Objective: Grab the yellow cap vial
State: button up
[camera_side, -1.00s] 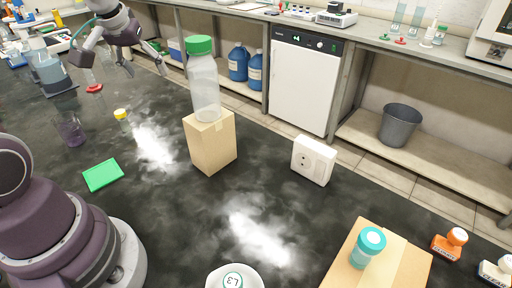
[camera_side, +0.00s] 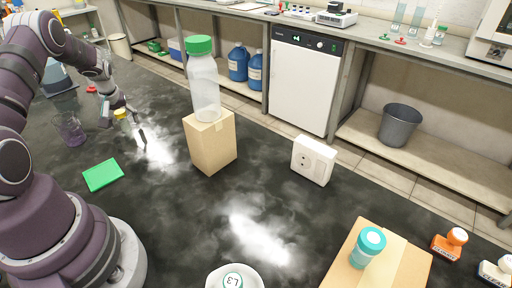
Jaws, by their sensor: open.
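The yellow cap vial (camera_side: 121,113) stands on the dark bench at the left, behind the green pad. Only its yellow cap shows clearly; its body is partly hidden by my gripper. My gripper (camera_side: 123,133) is low over the bench at the vial, pointing down, with its fingers spread. One finger is to the left of the vial and the other to its right. I cannot tell whether either finger touches it.
A purple-tinted beaker (camera_side: 70,129) stands close to the left of my gripper. A green pad (camera_side: 103,175) lies in front. A cardboard box (camera_side: 211,146) bearing a green-capped bottle (camera_side: 204,86) stands to the right. The bench centre is clear.

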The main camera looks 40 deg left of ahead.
jog(key=shift+a+f, duration=0.1)
jog(key=shift+f, duration=0.15)
grip_shut()
jog(key=shift+r, duration=0.1)
